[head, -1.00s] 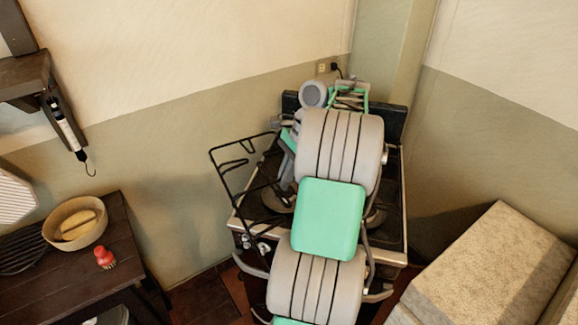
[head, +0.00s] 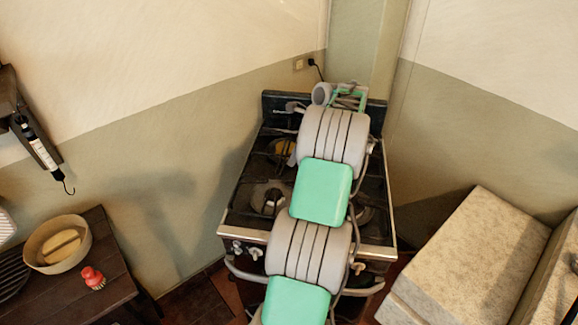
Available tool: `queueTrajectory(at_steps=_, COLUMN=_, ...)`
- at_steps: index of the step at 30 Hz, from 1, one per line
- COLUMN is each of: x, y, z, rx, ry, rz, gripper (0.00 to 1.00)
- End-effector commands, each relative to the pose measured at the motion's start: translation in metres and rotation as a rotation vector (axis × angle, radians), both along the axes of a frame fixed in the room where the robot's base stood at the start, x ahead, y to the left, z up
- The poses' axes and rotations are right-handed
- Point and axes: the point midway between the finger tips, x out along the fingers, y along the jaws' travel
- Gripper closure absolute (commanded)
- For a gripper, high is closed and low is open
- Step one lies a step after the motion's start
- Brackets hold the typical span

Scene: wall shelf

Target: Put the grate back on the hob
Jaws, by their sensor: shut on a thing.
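The hob (head: 235,229) is the top of a dark stove standing in the corner, with a pale front edge. Thin black grate bars (head: 247,187) lie over its left side, around the left burners, and look about level. I cannot tell whether they rest fully on the hob or which bars belong to the loose grate. My arm crosses the middle and right of the hob and hides much of it. My gripper's fingers are hidden behind the arm, so their hold on the grate does not show.
A dark side table (head: 110,262) at the left bears a bowl (head: 38,258) and a red-topped brush (head: 93,277). A pale stone-like counter (head: 470,260) stands at the right. A hook tool (head: 42,150) hangs at the upper left. Walls close in behind the stove.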

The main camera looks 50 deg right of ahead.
Motion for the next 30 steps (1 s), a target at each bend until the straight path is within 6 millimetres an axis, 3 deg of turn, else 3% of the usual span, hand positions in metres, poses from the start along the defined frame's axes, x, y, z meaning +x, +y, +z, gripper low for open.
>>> queueTrajectory(at_steps=3, x=0.016, y=-0.008, z=-0.016, rx=-0.005, ry=-0.004, rz=0.003, gripper=1.0)
queueTrajectory(at_steps=9, x=0.028, y=-0.012, z=-0.032, rx=-0.004, ry=-0.003, rz=0.005, gripper=1.0)
queueTrajectory(at_steps=14, x=0.026, y=-0.012, z=-0.057, rx=-0.004, ry=-0.003, rz=0.004, gripper=1.0)
queueTrajectory(at_steps=23, x=0.026, y=-0.012, z=-0.061, rx=-0.006, ry=-0.004, rz=0.005, gripper=1.0)
queueTrajectory(at_steps=24, x=0.026, y=-0.011, z=-0.063, rx=-0.002, ry=-0.001, rz=0.004, gripper=0.93)
queueTrajectory(at_steps=30, x=0.025, y=-0.011, z=-0.063, rx=-0.003, ry=-0.002, rz=0.004, gripper=0.76)
